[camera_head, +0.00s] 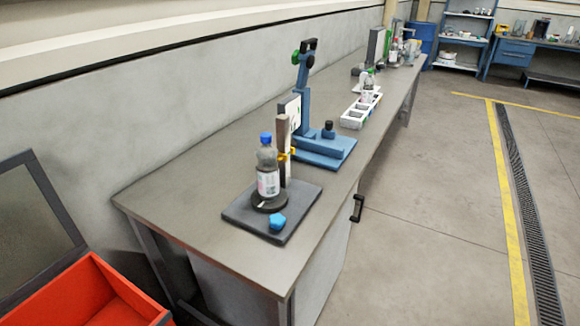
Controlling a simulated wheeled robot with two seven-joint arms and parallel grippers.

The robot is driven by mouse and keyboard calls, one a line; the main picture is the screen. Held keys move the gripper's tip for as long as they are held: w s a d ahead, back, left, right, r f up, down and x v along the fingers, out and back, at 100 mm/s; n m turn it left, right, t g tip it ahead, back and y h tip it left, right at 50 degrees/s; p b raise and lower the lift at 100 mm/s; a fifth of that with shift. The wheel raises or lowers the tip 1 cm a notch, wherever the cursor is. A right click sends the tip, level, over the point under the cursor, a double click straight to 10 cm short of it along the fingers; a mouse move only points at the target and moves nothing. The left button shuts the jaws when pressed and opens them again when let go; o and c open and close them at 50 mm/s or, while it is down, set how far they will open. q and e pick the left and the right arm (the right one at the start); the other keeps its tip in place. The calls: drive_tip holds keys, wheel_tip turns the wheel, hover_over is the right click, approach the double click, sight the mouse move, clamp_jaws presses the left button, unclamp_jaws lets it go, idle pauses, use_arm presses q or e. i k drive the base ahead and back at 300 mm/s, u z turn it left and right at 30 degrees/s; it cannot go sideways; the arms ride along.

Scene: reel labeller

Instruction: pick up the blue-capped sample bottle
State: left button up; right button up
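The blue-capped sample bottle (267,172) stands upright on a round black disc (270,202) on a dark base plate (245,214). It is clear plastic with a white and pink label, near the close end of the bench. A dark upright post with a yellow part (284,150) stands just behind and to its right. Neither of my grippers is in the view, and nothing touches the bottle from my side.
The grey bench (190,196) has free room left of the plate. A blue knob (278,221) sits on the plate's front. Behind stand a blue press-like stand (322,150) and a white compartment tray (352,117). A red open bin (85,294) is at the lower left.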

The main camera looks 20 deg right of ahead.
sight(267, 167)
drive_tip(key=i, duration=0.5)
drive_tip(key=z, duration=0.7)
